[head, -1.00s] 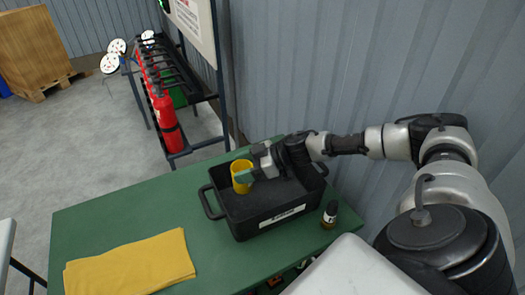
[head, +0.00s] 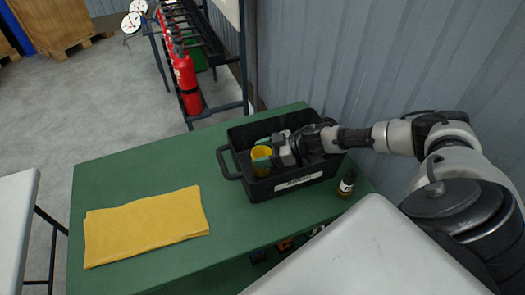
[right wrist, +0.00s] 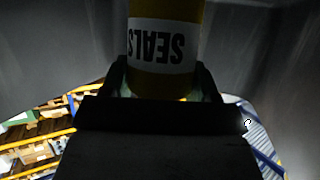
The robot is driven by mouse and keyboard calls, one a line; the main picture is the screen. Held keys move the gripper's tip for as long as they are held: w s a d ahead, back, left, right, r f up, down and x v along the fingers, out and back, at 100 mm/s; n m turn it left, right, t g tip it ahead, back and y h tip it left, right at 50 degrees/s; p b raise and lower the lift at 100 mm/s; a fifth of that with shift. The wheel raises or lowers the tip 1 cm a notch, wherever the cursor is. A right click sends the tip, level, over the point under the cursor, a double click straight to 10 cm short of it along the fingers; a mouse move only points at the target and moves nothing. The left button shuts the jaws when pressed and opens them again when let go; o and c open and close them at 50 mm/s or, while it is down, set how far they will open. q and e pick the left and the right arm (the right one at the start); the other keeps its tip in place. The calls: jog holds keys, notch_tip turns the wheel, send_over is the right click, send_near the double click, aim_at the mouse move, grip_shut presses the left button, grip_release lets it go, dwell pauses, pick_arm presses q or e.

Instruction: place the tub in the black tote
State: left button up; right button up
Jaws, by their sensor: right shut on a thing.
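The tub is yellow with a white label reading "SEALS". In the head view the tub (head: 261,162) is inside the black tote (head: 292,185), near its left end. My right gripper (head: 268,154) reaches into the tote and is shut on the tub. In the right wrist view the tub (right wrist: 163,45) sits between the two fingers, with dark tote walls around it. I cannot tell if the tub's base touches the tote floor. My left gripper is not in view.
The tote stands on a green table (head: 150,175). A corrugated wall (head: 330,60) is close behind. Red extinguishers (head: 186,80) stand on a rack beyond.

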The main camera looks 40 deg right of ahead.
jog(key=shift+f, duration=0.15)
jog(key=o, duration=1.3)
jog(key=shift+s+d+r, duration=0.1)
jog(key=shift+d+r, duration=0.1)
jog(key=shift+r, duration=0.05)
jog(key=b+v, duration=0.1)
jog(key=v, duration=0.6)
